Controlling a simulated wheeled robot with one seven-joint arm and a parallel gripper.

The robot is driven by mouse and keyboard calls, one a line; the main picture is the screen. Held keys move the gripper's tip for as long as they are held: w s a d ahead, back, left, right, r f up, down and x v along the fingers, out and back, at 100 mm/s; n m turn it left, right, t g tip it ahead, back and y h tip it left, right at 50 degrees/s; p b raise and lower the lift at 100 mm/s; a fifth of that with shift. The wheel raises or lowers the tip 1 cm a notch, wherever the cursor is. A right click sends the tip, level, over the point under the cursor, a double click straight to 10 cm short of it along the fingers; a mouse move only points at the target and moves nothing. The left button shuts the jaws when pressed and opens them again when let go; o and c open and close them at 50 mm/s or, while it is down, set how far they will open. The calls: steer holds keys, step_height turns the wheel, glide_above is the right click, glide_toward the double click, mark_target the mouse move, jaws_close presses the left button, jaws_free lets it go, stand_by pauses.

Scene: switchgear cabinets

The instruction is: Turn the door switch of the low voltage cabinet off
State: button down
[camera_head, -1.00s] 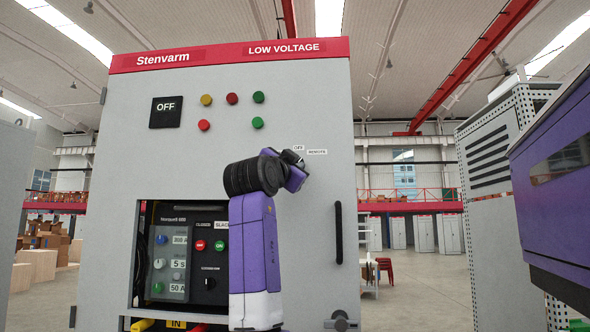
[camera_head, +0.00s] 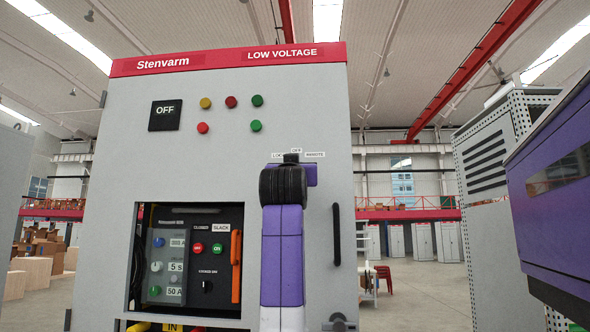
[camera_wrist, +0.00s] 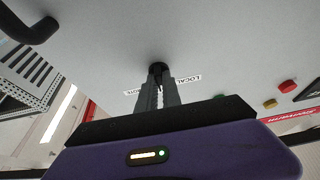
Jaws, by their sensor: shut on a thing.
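The low voltage cabinet (camera_head: 230,185) stands in front of me, grey with a red top band. Its door switch (camera_wrist: 157,68) shows in the wrist view as a small dark round knob on the door, with LOCAL and REMOTE labels beside it. My gripper (camera_wrist: 157,84) is shut on this switch, its two grey fingers around the knob. In the head view my arm and wrist hide the switch; the OFF label (camera_head: 296,150) and REMOTE label (camera_head: 314,154) show just above and beside. The knob's pointing direction cannot be told.
A black OFF display (camera_head: 165,115) and several coloured lamps sit higher on the door. Below left is an opening with a breaker panel (camera_head: 205,265) and an orange handle (camera_head: 236,266). A black door handle (camera_head: 337,234) is at right. A purple body (camera_head: 550,190) stands far right.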

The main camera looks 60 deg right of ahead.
stand_by(0.4)
steer(key=c, duration=1.5)
jaws_free()
steer(key=b+v, duration=0.3)
steer(key=v, duration=0.4)
steer(key=shift+s+a+f, duration=0.15)
steer(key=shift+s+a, duration=0.05)
steer(key=shift+a, duration=0.1)
